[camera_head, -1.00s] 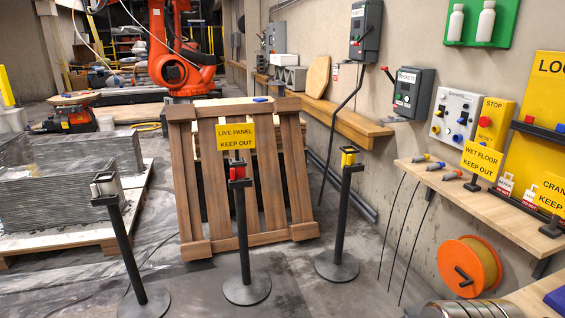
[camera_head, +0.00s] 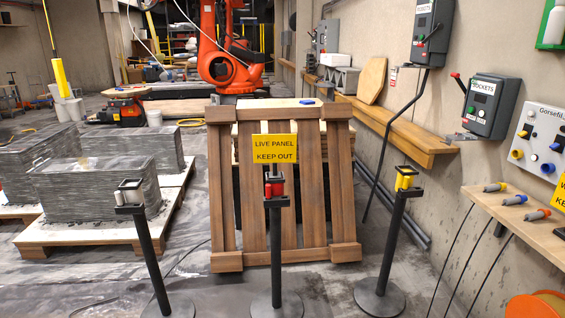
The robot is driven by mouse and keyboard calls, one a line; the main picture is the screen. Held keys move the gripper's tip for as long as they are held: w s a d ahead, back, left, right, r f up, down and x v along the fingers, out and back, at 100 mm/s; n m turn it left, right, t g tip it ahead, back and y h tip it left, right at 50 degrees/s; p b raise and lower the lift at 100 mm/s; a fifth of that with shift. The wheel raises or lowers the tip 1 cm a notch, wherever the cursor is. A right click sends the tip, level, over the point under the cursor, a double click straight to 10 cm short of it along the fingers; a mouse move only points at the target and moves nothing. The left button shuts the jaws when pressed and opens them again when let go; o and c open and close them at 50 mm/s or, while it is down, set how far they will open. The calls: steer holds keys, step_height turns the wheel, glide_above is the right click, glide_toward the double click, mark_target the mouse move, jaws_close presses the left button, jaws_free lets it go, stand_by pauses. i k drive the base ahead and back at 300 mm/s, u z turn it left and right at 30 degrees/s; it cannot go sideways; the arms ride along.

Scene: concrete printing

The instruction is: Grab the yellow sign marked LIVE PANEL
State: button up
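The yellow sign marked LIVE PANEL KEEP OUT (camera_head: 275,148) shows upright near the middle of the view, in front of the upper slats of a wooden pallet (camera_head: 228,190). Just below it is the top of the middle black post (camera_head: 276,240), which holds red cylinders (camera_head: 274,187). I cannot tell whether the sign is fixed to the post or to the pallet. My gripper is not in view.
A left post (camera_head: 151,258) holds white cylinders and a right post (camera_head: 387,250) yellow ones, both on round bases. A shelf (camera_head: 520,220) with connectors juts from the right wall. Wrapped grey blocks (camera_head: 95,185) sit on pallets at left. An orange robot arm (camera_head: 222,50) stands behind.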

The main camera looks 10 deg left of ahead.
mark_target(274, 148)
steer(key=i, duration=2.7)
steer(key=u, duration=2.55)
